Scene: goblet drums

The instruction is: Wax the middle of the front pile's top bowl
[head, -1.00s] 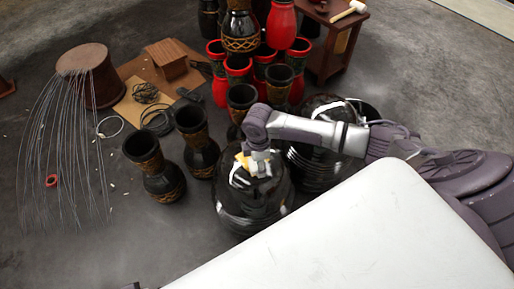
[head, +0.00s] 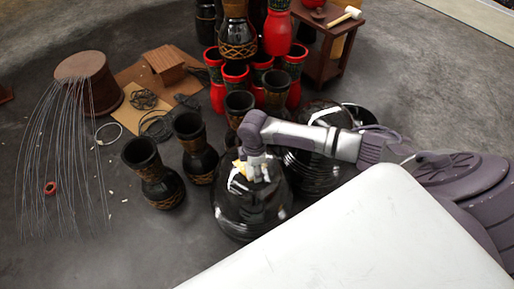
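The front pile (head: 240,212) of glossy black bowls stands on the floor at lower middle. My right gripper (head: 258,174) points down at its top bowl (head: 270,192), over the middle part. A small yellowish piece (head: 239,168) shows at the gripper's left side. Whether the fingers hold this piece, and whether they touch the bowl, is too small to tell. The gripper hides part of the top bowl. My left gripper is not in view.
A second black pile (head: 312,166) stands behind my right forearm. Black goblet drums (head: 160,188) stand close at left, with red and black drums (head: 275,35) stacked behind. Floor at lower left is mostly clear.

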